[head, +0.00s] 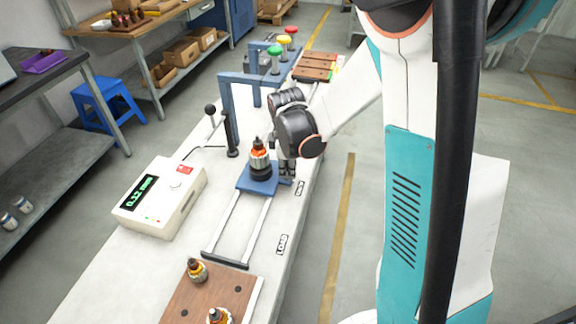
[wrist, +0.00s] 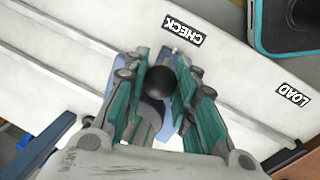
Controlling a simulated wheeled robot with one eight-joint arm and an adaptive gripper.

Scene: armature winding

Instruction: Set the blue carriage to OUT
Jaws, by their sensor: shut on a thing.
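The blue carriage (head: 246,185) sits on two pale rails (head: 257,227), at the far part of the stretch that shows, level with the CHECK label (head: 300,188). An armature with an orange top (head: 259,150) stands upright on it. My gripper (head: 288,172) is at the carriage's right side, low over the bench. In the wrist view its fingers close around a black ball knob (wrist: 161,80), with pale blue parts under it. The LOAD label (head: 282,244) is nearer the front; it also shows in the wrist view (wrist: 292,95). No OUT label is visible.
A blue arch (head: 240,78) stands beyond the carriage. A black post with a lever (head: 231,135) and a meter box (head: 160,198) stand on the left. A wooden board (head: 215,290) with armatures is in front. Green, red and yellow buttons (head: 274,50) are farther back.

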